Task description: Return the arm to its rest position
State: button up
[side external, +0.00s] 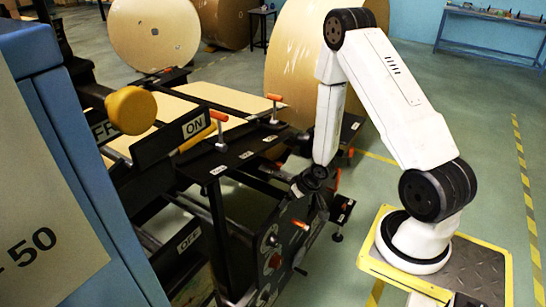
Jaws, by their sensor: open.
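My white arm (400,95) rises from its base, bends at a high elbow and reaches down to the left. Its wrist hangs in front of the black machine frame (235,165). My gripper (297,190) is small and dark, beside the machine's side panel with its dials and orange-handled levers. It is open, and I see nothing held in it. Its fingertips blend with the dark panel, so I cannot tell whether they touch anything.
A large kraft roll (285,75) stands close behind my forearm. Orange-handled levers (218,122) and an ON plate (195,127) top the machine. A yellow knob (131,110) and a blue cabinet (75,160) are at left. The floor at right is mostly clear.

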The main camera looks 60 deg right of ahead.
jog(key=s+a+r+n+g, duration=0.1)
jog(key=s+a+r, duration=0.1)
jog(key=a+r, duration=0.5)
jog(key=s+a+r+n+g, duration=0.1)
jog(key=s+a+r+n, duration=0.1)
jog(key=a+r, duration=0.5)
notch_tip(320, 180, up, 6)
jog(key=shift+s+a+f+n+g, duration=0.2)
jog(key=shift+s+a+n+g, duration=0.1)
jog(key=shift+a+g, duration=0.1)
jog(key=shift+d, duration=0.1)
